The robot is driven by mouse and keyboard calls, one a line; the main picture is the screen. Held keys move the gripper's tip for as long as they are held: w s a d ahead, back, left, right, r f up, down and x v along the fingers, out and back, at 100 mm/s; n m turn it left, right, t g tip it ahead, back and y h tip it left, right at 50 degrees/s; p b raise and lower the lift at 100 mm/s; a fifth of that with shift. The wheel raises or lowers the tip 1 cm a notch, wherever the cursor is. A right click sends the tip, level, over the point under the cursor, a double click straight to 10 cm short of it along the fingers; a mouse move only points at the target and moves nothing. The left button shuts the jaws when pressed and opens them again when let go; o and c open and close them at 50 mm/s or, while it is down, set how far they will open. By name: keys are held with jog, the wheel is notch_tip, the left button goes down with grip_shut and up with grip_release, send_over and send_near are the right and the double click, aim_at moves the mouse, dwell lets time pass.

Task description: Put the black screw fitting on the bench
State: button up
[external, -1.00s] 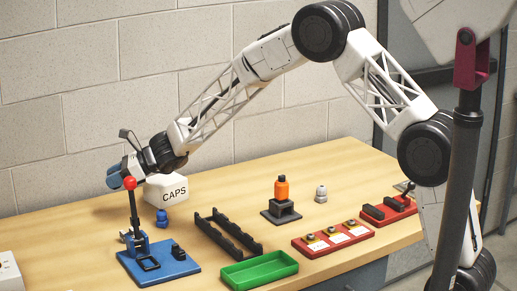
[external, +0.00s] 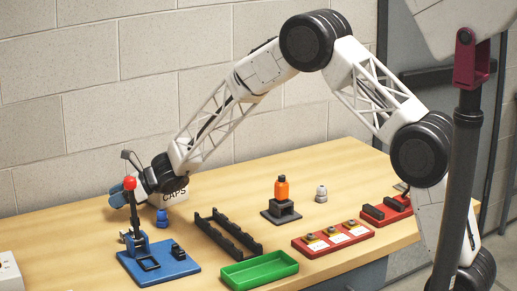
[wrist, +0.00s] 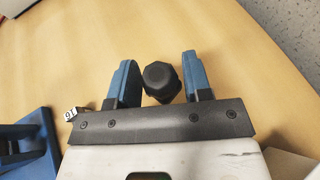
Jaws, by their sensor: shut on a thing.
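The black screw fitting (wrist: 161,82) is a dark, many-sided piece seen between the two blue fingers of my gripper (wrist: 160,84) in the wrist view. My gripper is shut on it. In the external view my gripper (external: 122,194) is low over the far left part of the bench (external: 60,232), behind the blue lever press. The fitting itself cannot be made out there. The wrist view shows bare bench (wrist: 60,50) around the fitting; I cannot tell whether the fitting touches it.
The blue lever press (external: 175,268) with a red knob stands just in front of my gripper. A black rack (external: 229,235) and green tray (external: 260,271) lie further right.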

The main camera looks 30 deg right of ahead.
jog(key=shift+f, duration=1.85)
jog(key=shift+f, duration=0.2)
jog(key=o, duration=0.9)
jog(key=shift+r, duration=0.15)
jog(key=shift+v, duration=1.65)
jog(key=shift+a+r, duration=0.1)
jog(key=shift+r, duration=3.4)
